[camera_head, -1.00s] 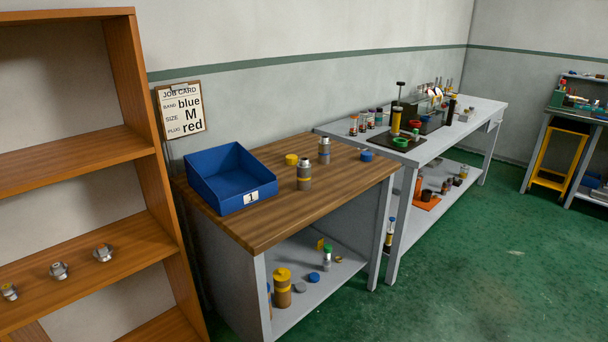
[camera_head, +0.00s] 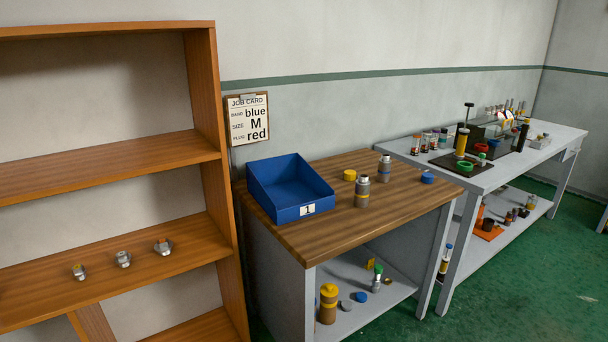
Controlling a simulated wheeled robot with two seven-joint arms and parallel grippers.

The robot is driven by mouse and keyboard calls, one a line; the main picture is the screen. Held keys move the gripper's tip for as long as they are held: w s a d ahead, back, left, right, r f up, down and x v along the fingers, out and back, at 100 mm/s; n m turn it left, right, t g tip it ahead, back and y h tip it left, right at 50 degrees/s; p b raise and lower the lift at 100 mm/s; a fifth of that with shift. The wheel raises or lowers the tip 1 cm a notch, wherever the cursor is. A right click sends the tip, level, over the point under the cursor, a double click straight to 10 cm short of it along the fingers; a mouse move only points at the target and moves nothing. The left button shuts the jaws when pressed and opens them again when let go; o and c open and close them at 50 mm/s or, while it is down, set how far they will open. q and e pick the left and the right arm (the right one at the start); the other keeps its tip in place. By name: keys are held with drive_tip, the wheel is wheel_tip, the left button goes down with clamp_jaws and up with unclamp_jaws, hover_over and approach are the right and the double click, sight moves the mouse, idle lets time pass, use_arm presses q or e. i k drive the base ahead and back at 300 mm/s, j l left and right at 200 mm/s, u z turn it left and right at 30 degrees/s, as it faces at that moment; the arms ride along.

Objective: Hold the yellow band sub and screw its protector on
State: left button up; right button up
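The yellow band sub (camera_head: 362,192) stands upright on the wooden bench top (camera_head: 400,208). It is a grey-brown cylinder with a yellow band and a narrower silver top end, which is bare. A yellow cap (camera_head: 349,175), which looks like a protector, lies on the bench just behind and left of it, apart from it. A second, similar sub (camera_head: 384,168) stands behind to the right; its band colour is too small to tell. A blue cap (camera_head: 427,177) lies near the bench's right end. Neither of my grippers is in view.
A blue bin (camera_head: 290,190) marked 1 fills the bench's left end. Below, a shelf holds a yellow-capped cylinder (camera_head: 328,303) and loose caps. A wooden rack (camera_head: 216,180) with several fittings stands left. A grey bench (camera_head: 500,178) with tools stands right. The wooden bench's front is clear.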

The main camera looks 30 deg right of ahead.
sight(362, 187)
drive_tip(key=l+u, duration=0.5)
drive_tip(key=l, duration=0.15)
drive_tip(key=k+l+u, duration=0.1)
drive_tip(key=l+u, duration=0.4)
drive_tip(key=l, duration=0.15)
drive_tip(key=k+l, duration=0.15)
drive_tip(key=l, duration=0.35)
drive_tip(key=k+l+u, duration=0.1)
drive_tip(key=l, duration=0.4)
drive_tip(key=k+l, duration=0.2)
drive_tip(key=l, duration=0.25)
drive_tip(key=k+l+u, duration=0.1)
drive_tip(key=l, duration=0.4)
drive_tip(key=k+l, duration=0.2)
drive_tip(key=l, duration=0.25)
drive_tip(key=k+l+u, duration=0.1)
drive_tip(key=l, duration=0.35)
drive_tip(key=k+l, duration=0.3)
drive_tip(key=l, duration=0.15)
drive_tip(key=k+l+u, duration=0.15)
drive_tip(key=l, duration=0.3)
